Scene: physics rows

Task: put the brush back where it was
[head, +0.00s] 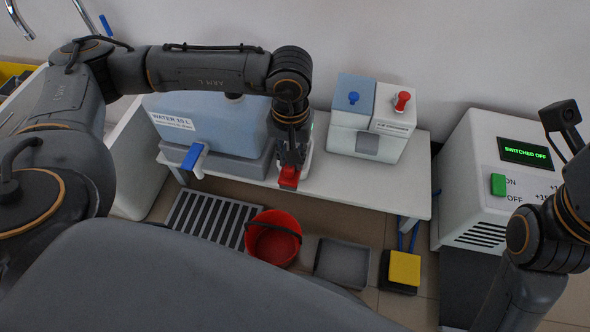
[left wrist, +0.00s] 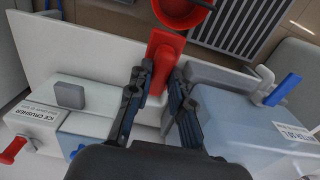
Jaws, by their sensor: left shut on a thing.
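My left gripper (head: 291,158) is over the front part of the white bench, pointing down. It is shut on a red piece (head: 289,177), which I take for the brush; no bristles show. In the left wrist view, the red brush (left wrist: 164,48) sits between the fingers (left wrist: 160,85) and reaches out past the bench edge. Its far end is close to the red bucket in that picture. A white thing shows behind the gripper, mostly hidden. I cannot tell whether the brush touches it or the bench. My right arm is at the right edge; its gripper is out of view.
A blue water tank (head: 215,125) with a blue tap stands left on the bench (head: 400,190). An ice crusher (head: 365,125) stands to the right. A red bucket (head: 273,240), floor grate (head: 205,222), grey tray (head: 342,262) and yellow pedal (head: 404,268) lie below. A machine (head: 495,180) reads SWITCHED OFF.

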